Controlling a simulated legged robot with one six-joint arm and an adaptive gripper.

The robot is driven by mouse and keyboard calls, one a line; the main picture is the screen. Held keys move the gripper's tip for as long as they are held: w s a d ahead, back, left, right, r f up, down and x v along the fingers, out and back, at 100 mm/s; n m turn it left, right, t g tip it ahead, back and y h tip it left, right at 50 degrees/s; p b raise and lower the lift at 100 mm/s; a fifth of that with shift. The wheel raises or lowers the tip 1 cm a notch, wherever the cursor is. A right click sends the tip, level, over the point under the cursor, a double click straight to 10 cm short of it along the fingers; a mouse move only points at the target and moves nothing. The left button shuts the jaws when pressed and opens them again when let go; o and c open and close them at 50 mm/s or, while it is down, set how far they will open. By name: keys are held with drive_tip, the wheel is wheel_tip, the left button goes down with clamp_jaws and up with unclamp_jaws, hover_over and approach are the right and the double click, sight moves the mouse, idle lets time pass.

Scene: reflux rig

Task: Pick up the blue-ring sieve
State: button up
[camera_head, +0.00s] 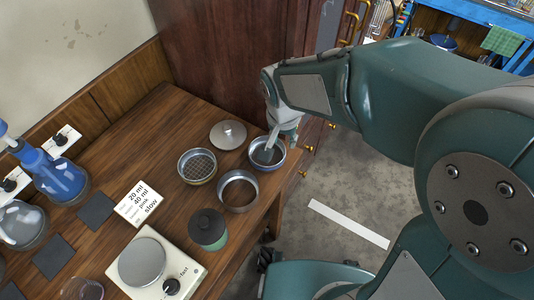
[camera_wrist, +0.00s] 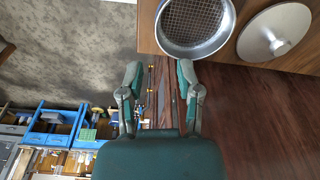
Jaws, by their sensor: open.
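A round sieve with a bluish metal ring (camera_head: 254,160) stands near the right edge of the wooden table. In the wrist view, a metal-rimmed mesh sieve (camera_wrist: 222,40), apparently the same one, is at the top, beyond the fingertips. My gripper (camera_head: 283,142) is above the right side of this sieve and hides part of it. In the wrist view my gripper (camera_wrist: 160,72) is open with nothing between its fingers. Its right fingertip overlaps the rim's lower edge in the picture; contact cannot be told.
Another ring (camera_head: 222,199) stands in front. A metal lid (camera_head: 228,134) lies behind and also shows in the wrist view (camera_wrist: 262,45). A dark green jar (camera_head: 208,229) and a hotplate (camera_head: 143,262) stand nearer.

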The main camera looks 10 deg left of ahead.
drive_tip(key=f, duration=0.8)
drive_tip(key=shift+w+d+f, duration=0.3)
drive_tip(key=shift+w+f, duration=0.05)
drive_tip(key=shift+w, duration=0.05)
clamp_jaws()
